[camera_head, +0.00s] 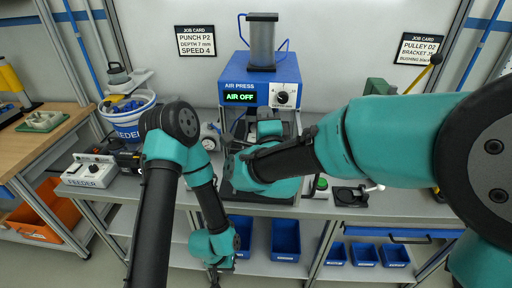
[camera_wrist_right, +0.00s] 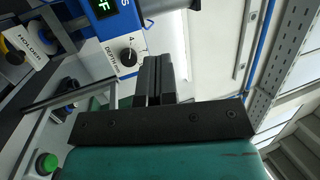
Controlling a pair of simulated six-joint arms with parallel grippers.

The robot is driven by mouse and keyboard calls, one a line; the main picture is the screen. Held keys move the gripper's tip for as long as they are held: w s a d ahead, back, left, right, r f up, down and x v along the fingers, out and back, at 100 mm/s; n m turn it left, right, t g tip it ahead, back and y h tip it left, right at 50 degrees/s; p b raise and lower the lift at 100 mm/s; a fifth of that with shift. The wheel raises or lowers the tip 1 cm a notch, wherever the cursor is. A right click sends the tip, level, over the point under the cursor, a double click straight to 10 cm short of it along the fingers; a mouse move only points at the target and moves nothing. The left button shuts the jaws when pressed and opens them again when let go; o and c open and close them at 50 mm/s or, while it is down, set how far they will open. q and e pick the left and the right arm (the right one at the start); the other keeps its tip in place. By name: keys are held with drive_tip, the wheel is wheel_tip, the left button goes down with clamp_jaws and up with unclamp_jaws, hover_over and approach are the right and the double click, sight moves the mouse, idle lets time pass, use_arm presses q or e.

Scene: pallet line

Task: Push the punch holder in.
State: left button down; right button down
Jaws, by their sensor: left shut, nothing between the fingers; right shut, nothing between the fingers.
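The air press (camera_head: 261,85) stands at the back middle of the bench, its display reading AIR OFF. In the right wrist view a white label (camera_wrist_right: 43,37), which seems to read HOLDER, sits on a part at the press's lower side; I cannot tell how far in that part is. In the head view my right arm hides this area. My right gripper (camera_wrist_right: 155,80) is shut and empty, beside the press front and its dial (camera_wrist_right: 127,54); it looks apart from the labelled part. My left gripper (camera_head: 214,276) is low in front of the bench, shut and empty.
A feeder bucket (camera_head: 128,117) and a feeder box (camera_head: 88,171) stand on the left of the bench. Blue bins (camera_head: 286,238) sit on the shelf below. A green button (camera_head: 321,184) and a black fixture (camera_head: 350,195) are right of the press.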

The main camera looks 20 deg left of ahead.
drive_tip(key=w+f+m+g+h, duration=0.1)
drive_tip(key=w+f+h, duration=0.1)
drive_tip(key=f, duration=1)
drive_tip(key=w+f+m+h, duration=0.1)
drive_tip(key=f+h, duration=0.1)
drive_tip(key=f, duration=1)
drive_tip(key=shift+w+m+g+h, duration=0.3)
drive_tip(key=shift+w+g, duration=0.05)
drive_tip(key=shift+g, duration=0.05)
drive_tip(key=x, duration=1.4)
